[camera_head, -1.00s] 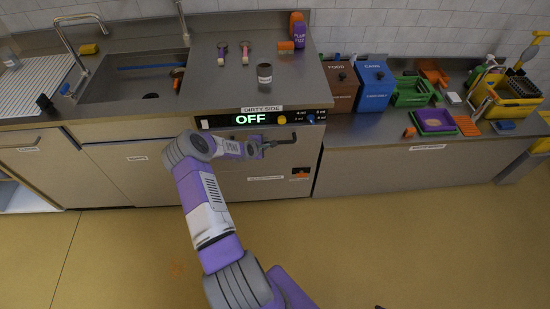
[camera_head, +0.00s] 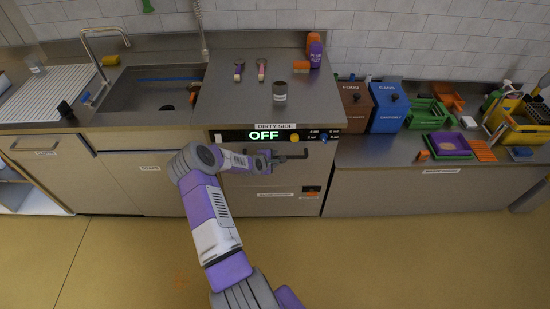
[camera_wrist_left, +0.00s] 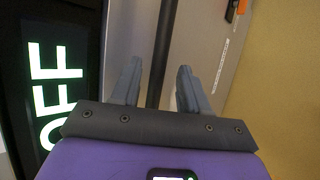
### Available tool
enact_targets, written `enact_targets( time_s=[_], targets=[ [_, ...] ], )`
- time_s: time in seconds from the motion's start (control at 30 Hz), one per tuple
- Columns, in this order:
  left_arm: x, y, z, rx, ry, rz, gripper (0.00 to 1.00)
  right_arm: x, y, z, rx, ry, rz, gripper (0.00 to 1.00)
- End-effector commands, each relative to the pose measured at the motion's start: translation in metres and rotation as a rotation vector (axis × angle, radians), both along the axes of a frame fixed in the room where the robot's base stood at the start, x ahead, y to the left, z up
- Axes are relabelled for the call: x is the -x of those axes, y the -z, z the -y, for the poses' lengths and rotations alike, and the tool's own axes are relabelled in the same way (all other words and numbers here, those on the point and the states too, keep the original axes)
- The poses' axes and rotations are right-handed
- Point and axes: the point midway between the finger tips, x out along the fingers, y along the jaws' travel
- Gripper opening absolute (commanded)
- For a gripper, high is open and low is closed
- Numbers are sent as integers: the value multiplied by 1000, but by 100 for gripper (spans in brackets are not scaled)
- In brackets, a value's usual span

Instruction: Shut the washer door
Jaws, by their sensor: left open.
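The washer (camera_head: 272,202) stands under the counter, with a lit OFF display (camera_head: 262,135) on its dark control panel. Its door (camera_head: 244,190) is upright below the panel; I cannot tell whether it is fully flush. A dark bar handle (camera_head: 296,156) runs across the door's top. My left gripper (camera_head: 273,159) is at this handle. In the left wrist view, the handle bar (camera_wrist_left: 163,50) passes between the spread fingers of my left gripper (camera_wrist_left: 160,85), with gaps on both sides. My right gripper is not in view.
A sink (camera_head: 150,95) lies left. Brown and blue bins (camera_head: 388,106) stand right. The yellow floor (camera_head: 400,260) in front is clear.

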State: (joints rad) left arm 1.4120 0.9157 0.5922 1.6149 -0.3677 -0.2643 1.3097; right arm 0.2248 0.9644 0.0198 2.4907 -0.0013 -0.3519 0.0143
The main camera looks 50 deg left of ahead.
Motion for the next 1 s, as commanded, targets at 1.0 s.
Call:
enact_targets(
  time_s=[1.0],
  targets=[
    [34, -30, 16, 1, 2, 0, 44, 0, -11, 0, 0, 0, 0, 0]
  ],
)
